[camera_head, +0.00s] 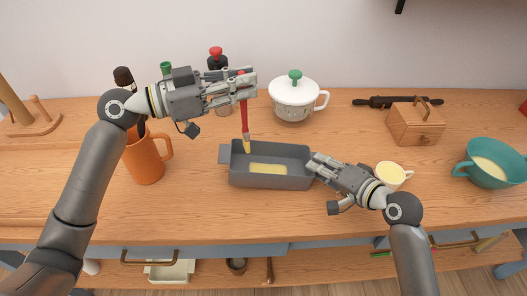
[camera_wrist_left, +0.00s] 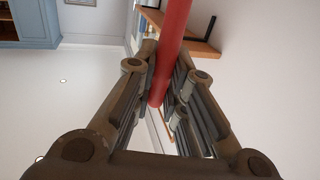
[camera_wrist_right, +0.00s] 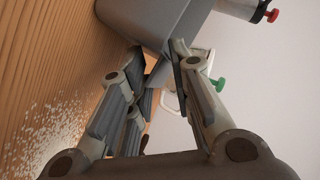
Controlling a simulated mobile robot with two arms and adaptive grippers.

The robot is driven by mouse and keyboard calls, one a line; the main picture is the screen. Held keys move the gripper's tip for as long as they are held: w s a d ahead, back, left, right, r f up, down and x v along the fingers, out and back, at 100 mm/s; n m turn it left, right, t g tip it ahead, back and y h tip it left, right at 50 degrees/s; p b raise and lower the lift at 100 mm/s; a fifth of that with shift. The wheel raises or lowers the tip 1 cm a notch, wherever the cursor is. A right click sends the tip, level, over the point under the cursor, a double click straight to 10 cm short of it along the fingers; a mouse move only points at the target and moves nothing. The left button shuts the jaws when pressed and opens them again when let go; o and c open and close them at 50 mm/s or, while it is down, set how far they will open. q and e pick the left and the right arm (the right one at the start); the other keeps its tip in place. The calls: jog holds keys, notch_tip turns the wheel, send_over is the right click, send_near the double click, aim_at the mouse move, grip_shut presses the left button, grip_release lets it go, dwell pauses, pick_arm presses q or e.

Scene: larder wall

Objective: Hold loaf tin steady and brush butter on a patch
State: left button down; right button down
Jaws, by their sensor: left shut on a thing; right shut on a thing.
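A grey loaf tin (camera_head: 238,174) stands on the wooden counter with a pale yellow patch (camera_head: 268,169) on its floor. My right gripper (camera_head: 314,162) is shut on the tin's right end; the right wrist view shows its fingers on the grey tin wall (camera_wrist_right: 155,20). My left gripper (camera_head: 246,84) is shut on the red handle of a brush (camera_head: 244,115), also seen in the left wrist view (camera_wrist_left: 169,45). The brush hangs nearly upright, its yellowish bristles (camera_head: 246,146) at the tin's back left rim. Whether the bristles touch the tin I cannot tell.
An orange mug (camera_head: 145,160) stands left of the tin, under my left arm. A white lidded pot (camera_head: 293,103) is behind. A small cream cup (camera_head: 391,175), wooden box (camera_head: 416,124), rolling pin (camera_head: 397,102) and teal bowl (camera_head: 490,164) are to the right.

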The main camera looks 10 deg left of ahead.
jog(key=shift+s+f, duration=0.15)
jog(key=shift+f, duration=0.4)
jog(key=c, duration=1.5)
grip_release()
jog(key=shift+o, duration=1.5)
jog(key=shift+w+r, duration=0.15)
jog(key=shift+w, duration=0.1)
jog(key=shift+s+r, duration=0.1)
jog(key=shift+r, duration=0.05)
jog(key=shift+s+d+r, duration=0.1)
jog(key=shift+s+d, duration=0.1)
jog(key=shift+d, duration=0.05)
jog(key=v, duration=1.1)
jog(key=shift+d, duration=0.1)
